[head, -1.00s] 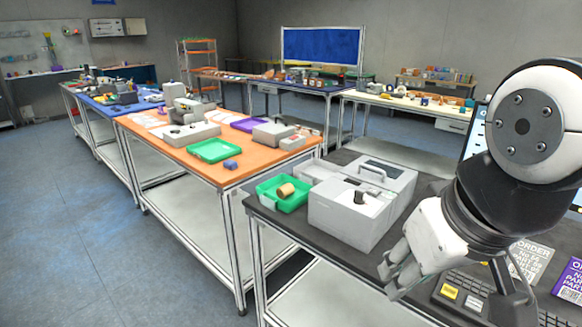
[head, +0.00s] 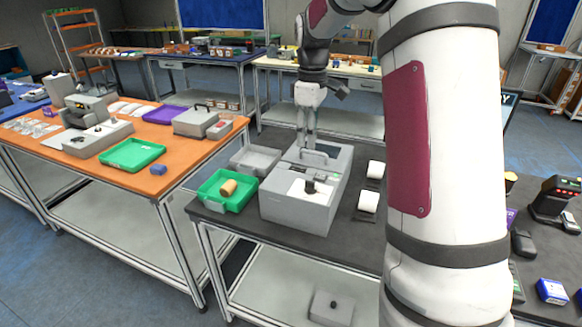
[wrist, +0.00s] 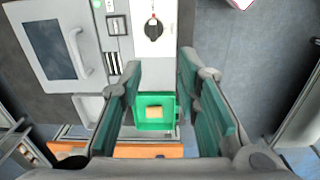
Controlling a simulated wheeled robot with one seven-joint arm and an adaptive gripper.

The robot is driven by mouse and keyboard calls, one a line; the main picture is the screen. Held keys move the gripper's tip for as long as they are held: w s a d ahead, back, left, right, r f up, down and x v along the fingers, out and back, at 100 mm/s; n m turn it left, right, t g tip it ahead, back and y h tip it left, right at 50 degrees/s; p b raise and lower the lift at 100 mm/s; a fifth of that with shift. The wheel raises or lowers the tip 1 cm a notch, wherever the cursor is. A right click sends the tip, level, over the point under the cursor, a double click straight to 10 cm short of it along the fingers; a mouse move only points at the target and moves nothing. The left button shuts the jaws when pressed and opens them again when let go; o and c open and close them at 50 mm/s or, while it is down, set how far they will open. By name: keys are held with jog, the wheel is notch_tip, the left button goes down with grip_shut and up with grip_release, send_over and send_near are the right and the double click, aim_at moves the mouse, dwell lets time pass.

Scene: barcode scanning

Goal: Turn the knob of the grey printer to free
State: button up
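The grey printer (head: 298,208) stands on the dark table, with a carry handle on top and a white panel in its recess. Its black knob (head: 310,187) sits on that panel; in the wrist view the knob (wrist: 154,29) shows near the top, round, with a small red mark above it. I cannot tell its setting. My gripper (head: 307,138) points down over the printer's back part in the head view. In the wrist view my gripper (wrist: 160,64) is open, its green-padded fingers apart with nothing between them. The knob lies beyond the fingertips.
My arm covers the table's right part.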

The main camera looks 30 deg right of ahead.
aim_at(311, 182)
jog(key=f+p, duration=0.1)
jog(key=f, duration=0.4)
jog(key=d+f+p, duration=0.1)
jog(key=f, duration=0.4)
jog(key=f+p, duration=0.1)
jog(key=f, duration=0.4)
jog(key=shift+w+d, duration=0.25)
jog(key=shift+d, duration=0.05)
grip_shut()
